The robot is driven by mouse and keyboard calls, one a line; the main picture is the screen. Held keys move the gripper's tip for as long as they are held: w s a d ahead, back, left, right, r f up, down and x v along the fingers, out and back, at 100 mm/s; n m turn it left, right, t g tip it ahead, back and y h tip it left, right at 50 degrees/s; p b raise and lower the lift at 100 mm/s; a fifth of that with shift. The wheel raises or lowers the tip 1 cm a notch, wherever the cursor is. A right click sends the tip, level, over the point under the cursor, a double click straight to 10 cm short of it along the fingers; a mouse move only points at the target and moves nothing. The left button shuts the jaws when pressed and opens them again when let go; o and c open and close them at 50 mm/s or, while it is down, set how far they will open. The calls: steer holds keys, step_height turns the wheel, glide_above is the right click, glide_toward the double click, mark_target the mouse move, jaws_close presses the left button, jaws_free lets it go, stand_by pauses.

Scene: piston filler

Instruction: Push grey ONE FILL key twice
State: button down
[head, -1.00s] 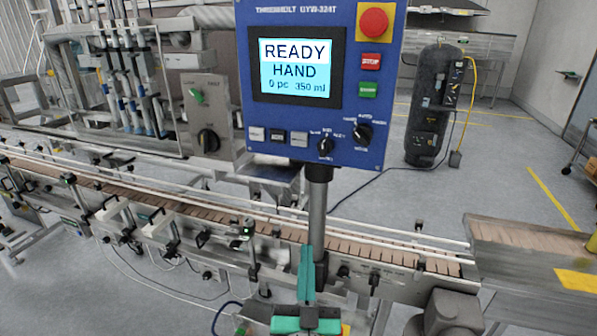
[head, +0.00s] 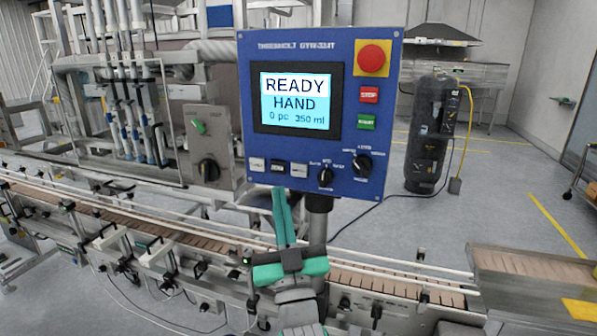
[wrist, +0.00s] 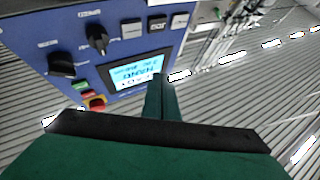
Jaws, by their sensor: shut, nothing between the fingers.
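The blue control panel (head: 220,110) carries a row of three small keys at its lower left: a light left key (head: 257,165), a dark middle key (head: 278,166) and a light grey right key (head: 299,170). Their labels are too small to read, so I cannot tell which is ONE FILL. The keys also show upside down in the wrist view, the middle one (wrist: 157,24) between the others. My gripper (head: 279,191) is shut and empty, its green fingers pointing up just below the key row. In the wrist view its tip (wrist: 159,77) appears over the screen's edge, apart from the keys.
The screen (head: 296,102) reads READY, HAND, 0 pc, 350 ml. Two black selector knobs (head: 325,177) (head: 362,165), a green button (head: 367,122), a red button (head: 369,95) and a red emergency stop (head: 373,58) share the panel. The conveyor (head: 400,279) runs below.

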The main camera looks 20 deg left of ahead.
steer(key=shift+w, duration=0.1)
glide_toward(294, 164)
steer(key=shift+w+a+r, duration=0.55)
steer(key=shift+r, duration=0.25)
steer(key=shift+w+a+r, duration=0.55)
steer(key=shift+w+r, duration=0.05)
steer(key=shift+r, duration=0.2)
steer(key=shift+w, duration=0.2)
stand_by(0.9)
steer(key=shift+w, duration=0.25)
steer(key=shift+w, duration=0.4)
stand_by(0.8)
stand_by(0.3)
steer(key=shift+s, duration=0.85)
steer(key=shift+s, duration=0.1)
steer(key=shift+s+a, duration=0.1)
steer(key=shift+s, duration=2.3)
